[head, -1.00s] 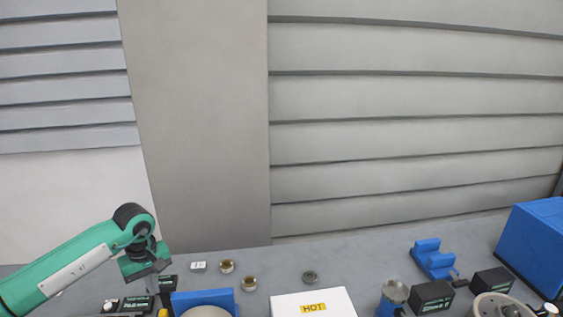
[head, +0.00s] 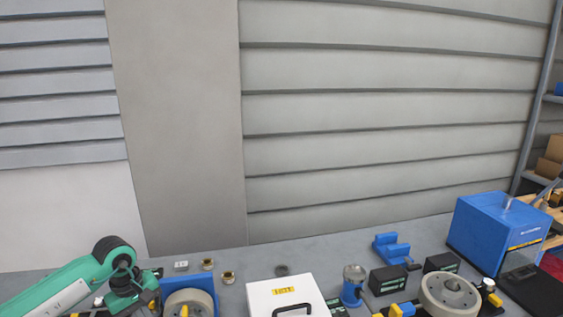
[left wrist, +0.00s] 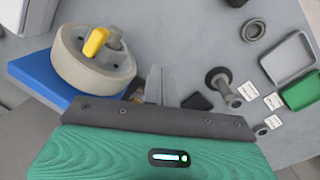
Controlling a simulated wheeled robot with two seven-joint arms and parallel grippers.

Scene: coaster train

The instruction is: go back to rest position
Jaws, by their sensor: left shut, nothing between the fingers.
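My left arm comes in from the lower left of the head view. Its green gripper (head: 138,303) is low, beside a blue stand (head: 205,279) with a grey wheel (head: 189,298), and is partly cut off by the frame's bottom. In the left wrist view the thin grey fingers of my left gripper (left wrist: 156,84) are together with nothing between them. They are just right of the grey wheel (left wrist: 88,72) with its yellow knob (left wrist: 95,42). The fingertips look over grey tabletop. My right gripper is not in view.
A white box with a yellow label (head: 262,300), a metal cup with a blue base (head: 353,285), black boxes (head: 388,280), another grey wheel (head: 449,293) and a large blue case (head: 490,232) line the table. A grey tray (left wrist: 288,58) shows in the left wrist view.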

